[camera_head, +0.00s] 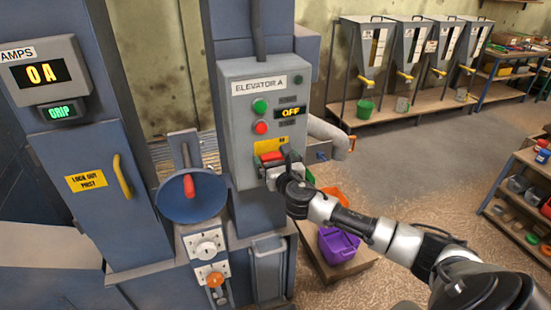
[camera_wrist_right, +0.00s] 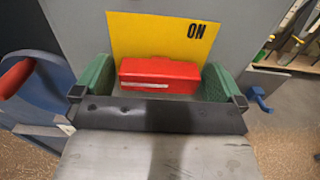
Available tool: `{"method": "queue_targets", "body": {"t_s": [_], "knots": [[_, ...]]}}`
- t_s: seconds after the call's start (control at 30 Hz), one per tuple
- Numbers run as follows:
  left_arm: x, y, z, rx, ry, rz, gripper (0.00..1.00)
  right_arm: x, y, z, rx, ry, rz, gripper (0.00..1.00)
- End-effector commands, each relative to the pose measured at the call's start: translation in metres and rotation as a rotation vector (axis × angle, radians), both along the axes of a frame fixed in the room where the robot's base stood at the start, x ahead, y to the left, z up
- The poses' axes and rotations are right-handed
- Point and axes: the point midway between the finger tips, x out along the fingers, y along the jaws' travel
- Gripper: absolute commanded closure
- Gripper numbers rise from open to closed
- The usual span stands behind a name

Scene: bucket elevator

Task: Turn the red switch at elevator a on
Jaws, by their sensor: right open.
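The grey control box labelled ELEVATOR A (camera_head: 238,98) carries a green button (camera_head: 260,106), a red button (camera_head: 261,127) and a display reading OFF (camera_head: 291,112). Below them is the red switch (camera_head: 270,156) in front of a yellow plate. In the right wrist view the red switch (camera_wrist_right: 160,75) lies between my two green fingers, below the yellow plate (camera_wrist_right: 160,38) marked ON. My right gripper (camera_head: 277,165) is open around the switch, one finger on each side; contact cannot be told. My left gripper is not in view.
A cabinet with an ammeter reading 0 A (camera_head: 42,73) is at the far left. Floor at right is partly clear.

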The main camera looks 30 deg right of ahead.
Motion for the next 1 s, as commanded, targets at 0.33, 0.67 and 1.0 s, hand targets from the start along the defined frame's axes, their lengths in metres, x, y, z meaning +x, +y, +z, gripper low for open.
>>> {"method": "queue_targets", "body": {"t_s": [0.33,0.67,1.0], "knots": [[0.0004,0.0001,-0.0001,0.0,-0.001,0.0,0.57,-0.0001,0.0,0.0,0.0,0.0,0.0,0.23],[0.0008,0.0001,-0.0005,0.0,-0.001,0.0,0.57,-0.0002,0.0,-0.0002,0.012,-0.003,0.0,0.43],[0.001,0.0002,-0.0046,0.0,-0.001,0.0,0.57,-0.0002,-0.0001,-0.0009,0.166,-0.041,0.001,0.43]]}}
